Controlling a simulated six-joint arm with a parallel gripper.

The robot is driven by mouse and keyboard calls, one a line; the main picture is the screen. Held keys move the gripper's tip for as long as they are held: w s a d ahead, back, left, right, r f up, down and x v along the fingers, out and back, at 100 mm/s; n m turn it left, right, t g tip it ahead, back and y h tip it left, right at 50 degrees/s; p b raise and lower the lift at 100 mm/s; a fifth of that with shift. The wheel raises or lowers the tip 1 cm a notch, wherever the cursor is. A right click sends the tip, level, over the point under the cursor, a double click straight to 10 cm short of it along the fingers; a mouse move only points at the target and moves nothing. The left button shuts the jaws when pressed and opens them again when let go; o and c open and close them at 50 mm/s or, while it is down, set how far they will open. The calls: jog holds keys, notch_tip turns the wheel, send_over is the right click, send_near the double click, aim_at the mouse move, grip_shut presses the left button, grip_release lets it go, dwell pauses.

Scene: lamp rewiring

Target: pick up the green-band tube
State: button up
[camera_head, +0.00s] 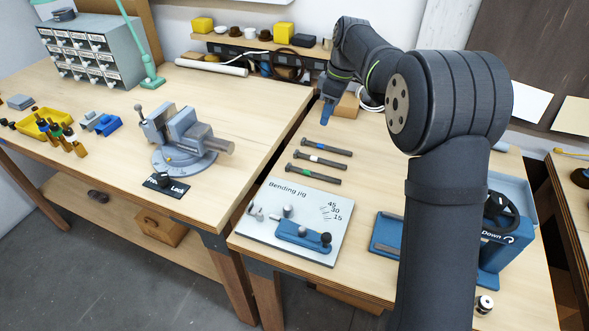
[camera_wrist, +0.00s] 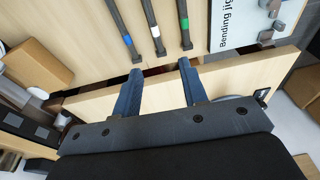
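The green-band tube (camera_head: 313,174) is a dark rod with a green band at its middle. It lies on the right bench, nearest the bending jig of three parallel tubes. In the wrist view the green-band tube (camera_wrist: 184,22) shows near the top, its end close to the right fingertip. The white-band tube (camera_head: 320,160) and blue-band tube (camera_head: 325,147) lie behind it. My gripper (camera_head: 326,116) is behind the tubes, apart from the green one in the head view. In the wrist view my gripper (camera_wrist: 160,68) has its blue fingers spread, with nothing held between them.
The bending jig (camera_head: 292,218) lies in front of the tubes. A cardboard box (camera_head: 348,104) is near my gripper; it also shows in the wrist view (camera_wrist: 37,65). A vise (camera_head: 182,140) stands on the left bench. A gap separates the benches.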

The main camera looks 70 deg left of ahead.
jog(key=s+d+t+h, duration=0.1)
jog(key=s, duration=0.5)
send_over(302, 170)
jog(key=w, duration=0.1)
jog(key=shift+t, duration=0.3)
notch_tip(302, 170, down, 11)
jog(key=shift+w+f, duration=0.1)
jog(key=shift+w, duration=0.05)
jog(key=shift+s+f, duration=0.2)
jog(key=shift+f, duration=0.7)
jog(key=shift+s+f, duration=0.2)
jog(key=shift+f, duration=0.65)
jog(key=shift+s+f, duration=0.2)
jog(key=shift+f, duration=0.7)
jog(key=shift+c, duration=0.2)
grip_shut()
